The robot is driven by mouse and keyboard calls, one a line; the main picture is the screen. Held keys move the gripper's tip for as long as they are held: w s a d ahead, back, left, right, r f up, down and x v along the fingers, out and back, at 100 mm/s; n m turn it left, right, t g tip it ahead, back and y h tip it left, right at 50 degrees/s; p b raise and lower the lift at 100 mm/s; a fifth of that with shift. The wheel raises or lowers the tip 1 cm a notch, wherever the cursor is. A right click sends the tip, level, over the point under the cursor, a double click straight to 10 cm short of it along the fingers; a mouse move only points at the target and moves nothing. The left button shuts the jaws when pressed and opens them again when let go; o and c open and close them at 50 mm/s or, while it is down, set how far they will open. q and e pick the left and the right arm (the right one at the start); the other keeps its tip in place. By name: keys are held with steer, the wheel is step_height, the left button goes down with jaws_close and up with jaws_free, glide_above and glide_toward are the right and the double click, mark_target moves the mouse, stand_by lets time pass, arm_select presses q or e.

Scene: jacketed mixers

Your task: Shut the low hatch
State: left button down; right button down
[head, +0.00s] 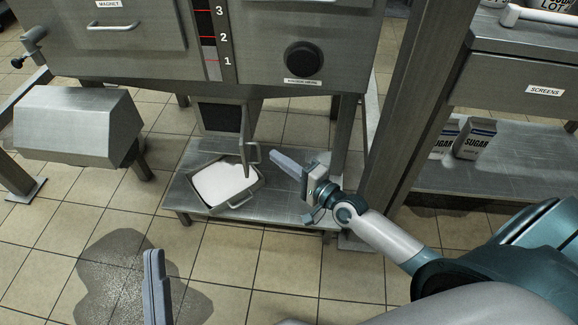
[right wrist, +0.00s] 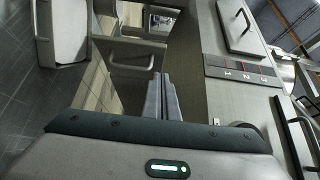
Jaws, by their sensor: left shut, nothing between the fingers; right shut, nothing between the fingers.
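The low hatch (head: 245,140) is a small grey door under the mixer body. In the head view it stands swung open, nearly edge-on, at the right side of a dark opening (head: 219,118). Its handle (head: 254,153) faces right. My right gripper (head: 274,157) is shut and empty, its fingertips just right of the handle; I cannot tell for certain whether they touch. In the right wrist view its closed fingers (right wrist: 162,98) point toward a grey panel, likely the hatch (right wrist: 130,50). My left gripper (head: 152,255) is shut and empty, low over the floor.
A pan of white powder (head: 223,181) sits on a low steel shelf (head: 290,212) below the opening. A steel leg (head: 408,120) stands right of my right gripper. A grey housing (head: 75,125) juts out at left. A dark wet patch (head: 115,265) marks the floor.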

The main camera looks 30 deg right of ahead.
mark_target(244, 144)
arm_select(q)
steer(key=shift+w+a+r+t, duration=0.1)
steer(key=shift+a+r+t, duration=0.1)
steer(key=shift+r, duration=0.15)
steer(key=shift+a+r+t, duration=0.1)
steer(key=shift+r+t, duration=0.1)
steer(key=shift+r, duration=0.1)
arm_select(e)
steer(key=shift+w+a, duration=1.3)
steer(key=shift+w, duration=0.15)
steer(key=shift+w+a, duration=1.25)
steer(key=shift+w, duration=0.15)
arm_select(q)
steer(key=shift+f, duration=0.25)
steer(key=shift+d, duration=0.1)
